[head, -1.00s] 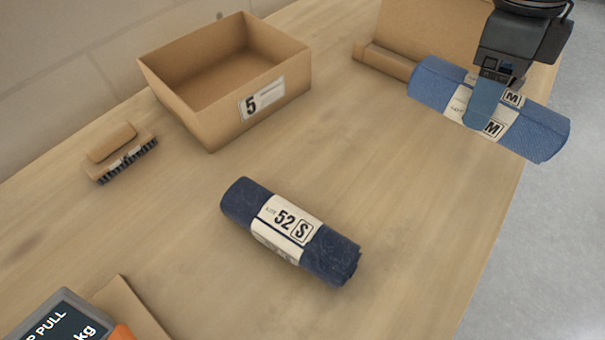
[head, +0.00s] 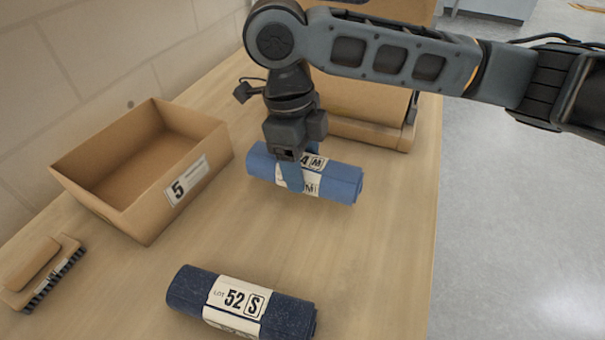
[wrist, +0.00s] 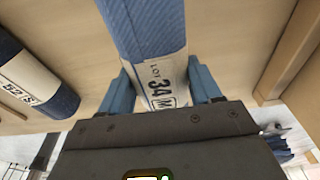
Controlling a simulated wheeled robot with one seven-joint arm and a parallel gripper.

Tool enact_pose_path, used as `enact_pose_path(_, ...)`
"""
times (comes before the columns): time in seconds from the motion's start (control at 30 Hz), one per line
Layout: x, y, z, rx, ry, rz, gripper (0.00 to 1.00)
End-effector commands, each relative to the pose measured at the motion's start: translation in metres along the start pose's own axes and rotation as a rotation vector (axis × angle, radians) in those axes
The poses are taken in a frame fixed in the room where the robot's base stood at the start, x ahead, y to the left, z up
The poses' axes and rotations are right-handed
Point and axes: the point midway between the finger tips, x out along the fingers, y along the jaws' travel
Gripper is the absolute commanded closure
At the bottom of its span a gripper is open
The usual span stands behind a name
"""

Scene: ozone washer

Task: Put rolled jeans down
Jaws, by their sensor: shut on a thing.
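My gripper (head: 290,182) is shut on a lighter blue roll of jeans (head: 340,182) with a white band. The wrist view shows the band on this roll (wrist: 145,30) reading "LOT 34 M", with a finger on each side. The roll is level, low over or on the wooden table; I cannot tell if it touches. A dark blue roll of jeans (head: 190,288) with a "LOT 52 S" band lies nearer in the head view; it also shows at the left of the wrist view (wrist: 62,100).
An open cardboard box (head: 140,215) labelled 5 stands to the left. A wooden brush (head: 38,270) lies at lower left. A cardboard and wood stand (head: 370,132) is behind my gripper. Bare tabletop (head: 375,240) lies right of the rolls, up to the table's right edge.

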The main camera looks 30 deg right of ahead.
Motion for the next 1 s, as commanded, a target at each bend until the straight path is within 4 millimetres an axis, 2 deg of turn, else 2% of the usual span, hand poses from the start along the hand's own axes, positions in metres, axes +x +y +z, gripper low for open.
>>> enact_pose_path(0.3, 0.036, 0.000, 0.004, 0.002, 0.002, 0.002, 0.82)
enact_pose_path(0.67, 0.041, 0.000, 0.006, 0.000, 0.000, 0.001, 0.82)
enact_pose_path(0.7, 0.041, 0.000, 0.005, 0.000, 0.000, 0.000, 0.34)
enact_pose_path(0.93, 0.040, 0.000, 0.005, 0.000, 0.000, 0.001, 0.12)
enact_pose_path(1.0, 0.040, 0.000, 0.005, 0.000, 0.000, 0.000, 0.11)
